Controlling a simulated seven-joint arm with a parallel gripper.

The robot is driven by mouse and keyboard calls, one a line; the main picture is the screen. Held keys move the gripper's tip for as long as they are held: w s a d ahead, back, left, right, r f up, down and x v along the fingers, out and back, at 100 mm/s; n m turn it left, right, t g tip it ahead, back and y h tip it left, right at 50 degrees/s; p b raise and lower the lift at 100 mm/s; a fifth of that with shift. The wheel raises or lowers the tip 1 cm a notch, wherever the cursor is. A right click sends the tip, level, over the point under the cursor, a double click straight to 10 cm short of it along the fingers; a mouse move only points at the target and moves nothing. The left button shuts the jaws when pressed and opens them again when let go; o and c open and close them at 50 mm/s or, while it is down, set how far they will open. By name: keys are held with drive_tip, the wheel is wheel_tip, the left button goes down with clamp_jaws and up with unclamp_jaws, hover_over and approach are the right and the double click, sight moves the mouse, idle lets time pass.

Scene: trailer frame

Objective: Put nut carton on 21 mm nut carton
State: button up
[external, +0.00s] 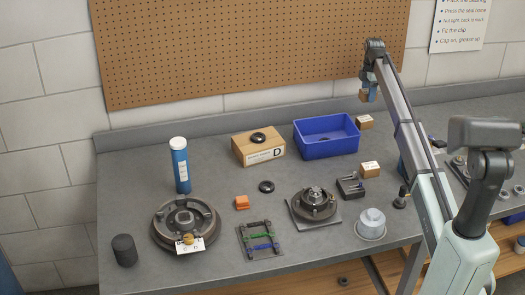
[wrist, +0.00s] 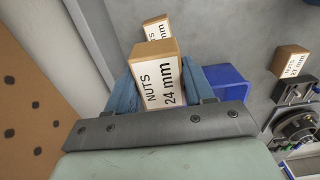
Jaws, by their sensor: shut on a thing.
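My gripper (external: 369,93) is shut on a tan nut carton (external: 364,96), held in the air near the pegboard. In the wrist view the held carton (wrist: 158,82), labelled NUTS 24 mm, sits between the blue fingers (wrist: 165,88). A carton (wrist: 292,62) whose label appears to read NUTS 21 mm stands at the right of the wrist view. It looks to be the carton (external: 370,169) by the black block in the external view. Another nut carton (external: 364,122) stands right of the blue bin, below my gripper; its size is hidden in the wrist view (wrist: 157,28).
The blue bin (external: 326,148) stands beside the back carton. A black block (external: 350,187), a hub on a plate (external: 315,203) and a grey cap (external: 370,224) are near the front carton. The pegboard (external: 240,50) is behind.

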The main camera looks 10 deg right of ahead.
sight(365, 119)
wheel_tip(365, 119, down, 9)
drive_tip(key=shift+r, duration=0.1)
idle(0.4)
drive_tip(key=shift+f, duration=0.25)
drive_tip(key=o, duration=1.2)
wheel_tip(365, 119, up, 12)
drive_tip(key=shift+r, duration=0.2)
